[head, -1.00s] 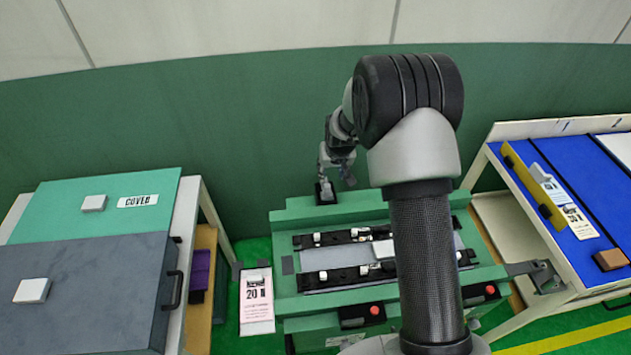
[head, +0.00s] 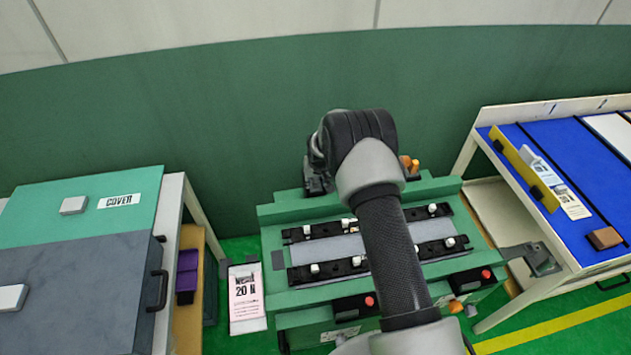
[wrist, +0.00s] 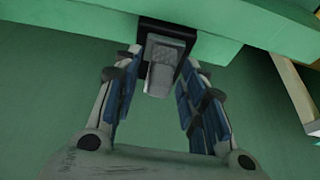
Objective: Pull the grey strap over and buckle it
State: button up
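In the wrist view, my gripper (wrist: 160,90) is open, with a blue-padded finger on each side. A light grey tab (wrist: 162,70), possibly the end of the grey strap, lies between the fingers with visible gaps on both sides. The tab sits in a black holder (wrist: 172,34) against a green ledge. In the head view, my gripper is mostly hidden behind my arm at the back left of the green fixture (head: 285,212). A grey panel (head: 336,250) lies between two black rails with white clips (head: 315,269). My arm covers part of the panel; no buckle is clearly visible.
A COVER bench (head: 85,217) stands left, and a blue-topped table (head: 570,170) stands right. Red-button boxes (head: 354,306) line the fixture's front. Orange knobs (head: 455,306) show at its front right and back. A green wall (head: 200,130) is close behind.

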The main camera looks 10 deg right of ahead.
jog(key=shift+w+f, duration=0.15)
jog(key=shift+f, duration=0.15)
jog(key=shift+c, duration=0.3)
grip_shut()
dwell(0.4)
